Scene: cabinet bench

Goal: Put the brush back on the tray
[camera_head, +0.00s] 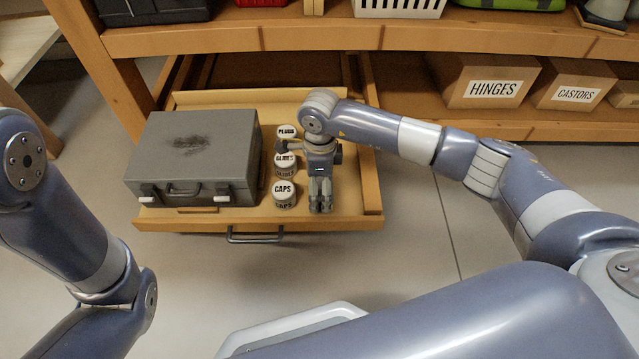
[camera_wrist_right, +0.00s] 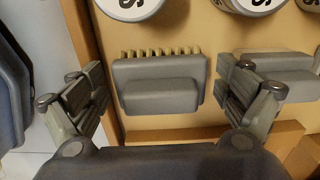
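A grey brush (camera_wrist_right: 158,90) with a row of tan bristles along one edge shows in the right wrist view, lying on a wooden surface. My right gripper (camera_wrist_right: 160,78) is open, with one finger on either side of the brush and visible gaps between. In the head view, my right gripper (camera_head: 320,207) points down over the front right of a pulled-out wooden drawer (camera_head: 350,222), beside the jar marked CAPS (camera_head: 284,194). The brush is hidden by the gripper there. No separate tray can be told apart. My left gripper is out of view.
A large grey case (camera_head: 190,150) with a dark smudge on its lid fills the drawer's left part. Several white-lidded jars stand in a row beside it. Another grey block (camera_wrist_right: 290,62) shows behind the right finger. Cardboard boxes (camera_head: 487,82) sit on the shelf at right.

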